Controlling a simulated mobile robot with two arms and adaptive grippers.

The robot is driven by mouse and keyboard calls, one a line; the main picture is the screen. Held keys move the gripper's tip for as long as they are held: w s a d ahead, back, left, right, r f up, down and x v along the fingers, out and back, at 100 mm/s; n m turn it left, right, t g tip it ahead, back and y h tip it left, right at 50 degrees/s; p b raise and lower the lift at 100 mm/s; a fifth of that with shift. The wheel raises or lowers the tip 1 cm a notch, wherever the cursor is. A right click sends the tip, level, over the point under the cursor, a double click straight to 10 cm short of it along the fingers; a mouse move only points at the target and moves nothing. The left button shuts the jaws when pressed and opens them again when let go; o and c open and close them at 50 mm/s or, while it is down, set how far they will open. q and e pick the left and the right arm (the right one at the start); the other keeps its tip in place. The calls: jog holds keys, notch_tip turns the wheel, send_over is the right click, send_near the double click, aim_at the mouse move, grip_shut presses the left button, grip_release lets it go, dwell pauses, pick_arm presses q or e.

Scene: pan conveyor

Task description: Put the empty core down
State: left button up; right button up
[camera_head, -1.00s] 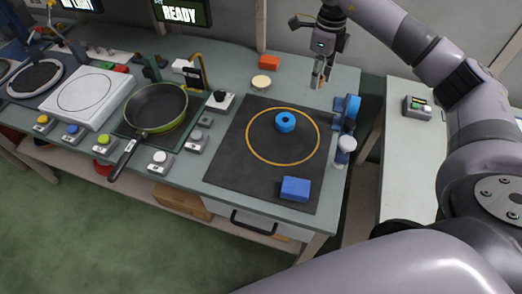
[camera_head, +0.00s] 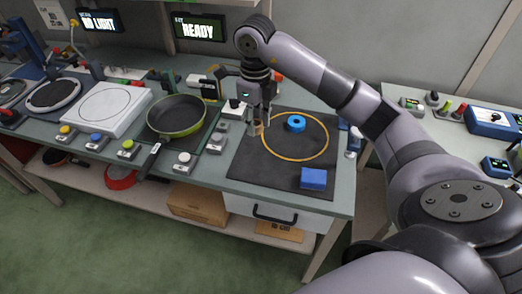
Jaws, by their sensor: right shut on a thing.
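My right gripper (camera_head: 257,126) points down over the left edge of the dark mat (camera_head: 268,167). It is shut on a small tan thing (camera_head: 259,129), which I take to be the empty core. The fingers hide most of it, and I cannot tell whether it touches the mat. A blue ring-shaped roll (camera_head: 296,123) lies inside the orange circle (camera_head: 328,145) on the mat, to the right of the gripper. My left gripper is not in view.
A blue block (camera_head: 314,179) lies on the mat's front right. A pan (camera_head: 177,115) and several button boxes, one with a white button (camera_head: 184,161), stand to the left. The mat's front left is clear.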

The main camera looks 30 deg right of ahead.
aim_at(257, 164)
notch_tip(257, 164, down, 10)
jog(key=shift+a+r+p, duration=0.1)
jog(key=shift+r+p, duration=0.15)
jog(key=shift+p, duration=0.45)
notch_tip(257, 164, down, 4)
jog(key=shift+f+p, duration=0.15)
jog(key=shift+p, duration=0.2)
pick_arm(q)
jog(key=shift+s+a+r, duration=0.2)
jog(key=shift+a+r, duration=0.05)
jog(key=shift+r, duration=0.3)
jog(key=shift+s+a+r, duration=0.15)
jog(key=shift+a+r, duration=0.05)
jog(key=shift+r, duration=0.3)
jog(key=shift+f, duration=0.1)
pick_arm(e)
jog(key=shift+f, duration=0.1)
jog(key=o, duration=0.9)
